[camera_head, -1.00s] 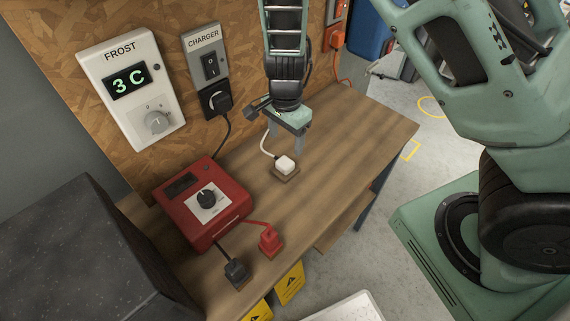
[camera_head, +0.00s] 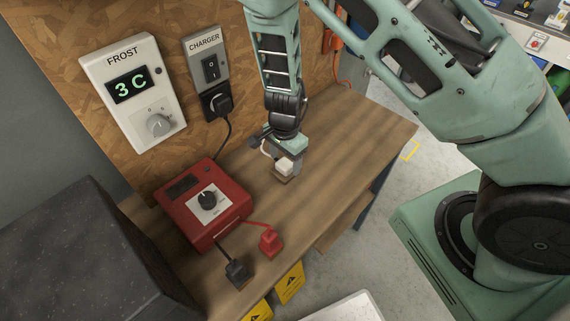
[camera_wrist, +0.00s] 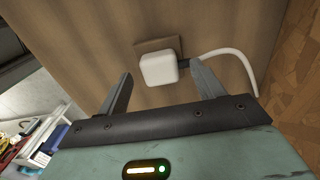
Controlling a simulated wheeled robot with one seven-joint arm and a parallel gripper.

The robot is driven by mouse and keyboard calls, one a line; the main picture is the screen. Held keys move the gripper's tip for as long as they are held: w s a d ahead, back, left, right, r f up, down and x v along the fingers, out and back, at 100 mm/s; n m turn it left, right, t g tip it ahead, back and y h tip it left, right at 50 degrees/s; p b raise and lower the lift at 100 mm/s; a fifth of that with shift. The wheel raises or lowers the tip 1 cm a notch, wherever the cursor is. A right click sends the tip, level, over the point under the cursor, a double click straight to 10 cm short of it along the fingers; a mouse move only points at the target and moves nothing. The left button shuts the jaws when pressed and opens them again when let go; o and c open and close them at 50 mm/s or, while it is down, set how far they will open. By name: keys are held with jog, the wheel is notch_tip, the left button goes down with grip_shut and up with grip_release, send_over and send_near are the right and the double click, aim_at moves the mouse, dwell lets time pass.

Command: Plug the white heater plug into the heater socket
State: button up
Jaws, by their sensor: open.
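The white heater plug (camera_head: 284,165) sits on a small brown block (camera_head: 281,179) on the wooden bench. In the wrist view the plug (camera_wrist: 158,68) is upright, with its white cord (camera_wrist: 235,62) curving off to the right. My gripper (camera_head: 278,160) is low over the bench, close to the plug. In the wrist view my gripper (camera_wrist: 160,85) is open, its fingers to either side of the plug's near edge, with a gap on both sides. Nothing is held. No socket labelled for a heater shows in these frames.
A FROST thermostat (camera_head: 133,92) reading 3 C and a CHARGER panel (camera_head: 205,62) with a black plug (camera_head: 217,101) hang on the board. A red charger box (camera_head: 203,205), a black clamp (camera_head: 237,272) and a red clamp (camera_head: 270,242) are on the bench. The bench's right part (camera_head: 360,125) is clear.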

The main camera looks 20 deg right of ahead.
aim_at(285, 163)
jog(key=shift+f, duration=0.45)
jog(key=c, duration=1)
notch_tip(285, 163, up, 10)
jog(key=shift+r, duration=0.1)
